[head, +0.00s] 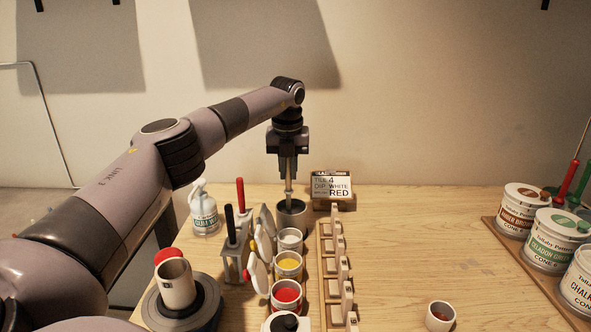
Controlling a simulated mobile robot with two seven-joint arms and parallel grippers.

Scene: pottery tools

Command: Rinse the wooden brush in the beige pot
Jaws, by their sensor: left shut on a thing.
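My left gripper (288,175) is shut on the wooden brush (289,191) and holds it upright, pointing down. The brush's lower end goes down into or behind the rim of a dark-mouthed, greyish pot (292,222) at the back of a row of cups. The bristles are hidden, so I cannot tell how deep they are. A small beige pot (440,317) with a reddish inside stands at the front right. Another beige cylindrical pot (175,285) stands on a round wheel at the front left. My right gripper is not in view.
White, yellow (289,265) and red (287,296) cups line up in front of the greyish pot. A wooden rack of tiles (331,270) runs beside them. A sign (332,187), spray bottle (203,210) and tool stand (235,262) are near. The table's right middle is clear.

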